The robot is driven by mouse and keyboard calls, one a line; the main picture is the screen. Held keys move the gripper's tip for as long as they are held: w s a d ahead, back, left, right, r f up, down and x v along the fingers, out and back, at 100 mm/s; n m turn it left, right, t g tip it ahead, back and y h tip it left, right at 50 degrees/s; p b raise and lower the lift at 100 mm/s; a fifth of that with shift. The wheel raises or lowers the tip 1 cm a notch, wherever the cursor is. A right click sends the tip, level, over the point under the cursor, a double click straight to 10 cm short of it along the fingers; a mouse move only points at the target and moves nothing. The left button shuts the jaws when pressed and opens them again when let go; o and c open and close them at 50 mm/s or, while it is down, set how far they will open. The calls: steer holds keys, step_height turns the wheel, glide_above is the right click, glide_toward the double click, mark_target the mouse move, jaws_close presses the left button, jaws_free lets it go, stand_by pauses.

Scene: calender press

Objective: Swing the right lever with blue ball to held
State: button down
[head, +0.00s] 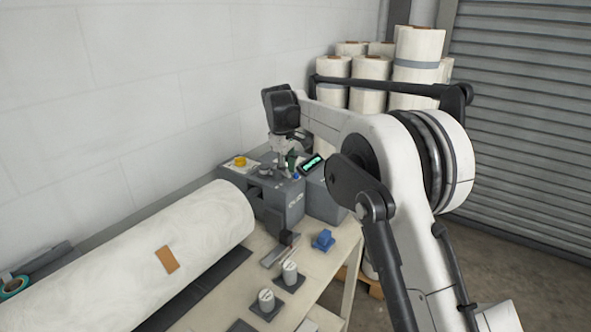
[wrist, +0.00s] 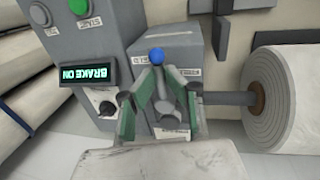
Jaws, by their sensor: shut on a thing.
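The right lever's blue ball (wrist: 155,56) shows in the wrist view at the upper end of a short grey lever, in front of a grey box with a small label plate. My gripper (wrist: 167,92) has its green-padded fingers on either side of the lever, shut on it just below the ball. The fingers partly hide the lever and its pivot. In the head view my gripper (head: 287,158) is down at the grey press housing (head: 286,204), and the lever is mostly hidden there.
A display (wrist: 88,74) reads "BRAKE ON" beside a dark knob (wrist: 104,106) and a green button (wrist: 79,6). A large white roll (head: 190,245) lies left of the housing. A blue block (head: 323,240) and weights (head: 290,272) stand on the table in front.

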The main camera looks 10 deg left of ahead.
steer(key=c, duration=1.8)
jaws_free()
steer(key=shift+r, duration=0.1)
steer(key=r, duration=0.4)
steer(key=s+r, duration=0.1)
steer(key=r, duration=0.2)
steer(key=s+a+r, duration=0.1)
steer(key=r, duration=0.3)
steer(key=shift+r, duration=0.35)
steer(key=shift+d, duration=0.1)
